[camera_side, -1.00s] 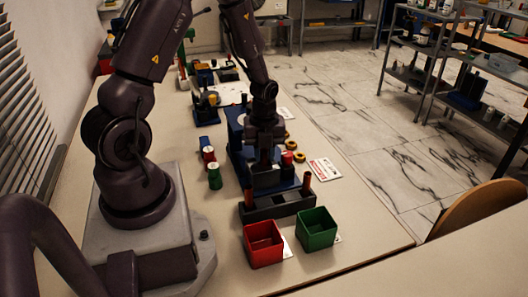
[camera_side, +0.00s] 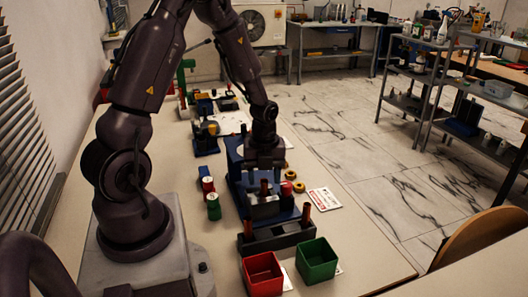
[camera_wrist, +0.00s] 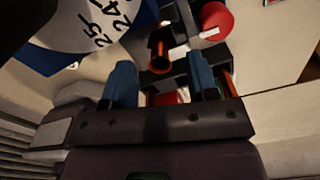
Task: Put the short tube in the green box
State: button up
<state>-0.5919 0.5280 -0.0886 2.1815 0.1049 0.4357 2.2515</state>
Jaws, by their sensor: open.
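A reddish-brown tube (camera_side: 264,187) stands upright in the grey block on the blue gauge rig (camera_side: 235,180). In the wrist view an orange tube (camera_wrist: 160,55) shows just beyond the fingertips. My gripper (camera_side: 264,171) is right above the tube, open, its blue fingers (camera_wrist: 162,88) apart and empty. The black rack (camera_side: 280,237) holds another tube (camera_side: 306,213) at its right end and one (camera_side: 248,228) at its left end. I cannot tell for sure which tube is the short one. The green box (camera_side: 317,262) is at the near end and looks empty.
A red box (camera_side: 263,274) stands just left of the green one. Red and green cylinders (camera_side: 213,207) stand left of the rig. A red knob (camera_side: 286,189), yellow rings (camera_side: 290,175) and a label card (camera_side: 323,199) are to the right. The table front right is clear.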

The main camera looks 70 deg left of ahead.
notch_tip(320, 180, up, 11)
jog(key=shift+f, duration=0.2)
jog(key=s+d+r+n+t, duration=0.2)
jog(key=s+d+r+n, duration=0.2)
jog(key=d+r+n, duration=0.3)
jog(key=s+d+r+n+t, duration=0.3)
jog(key=d+r+n, duration=0.4)
jog(key=n, duration=0.7)
jog(key=shift+s+d+t, duration=0.3)
jog(key=shift+s+d, duration=0.55)
jog(key=shift+d, duration=0.15)
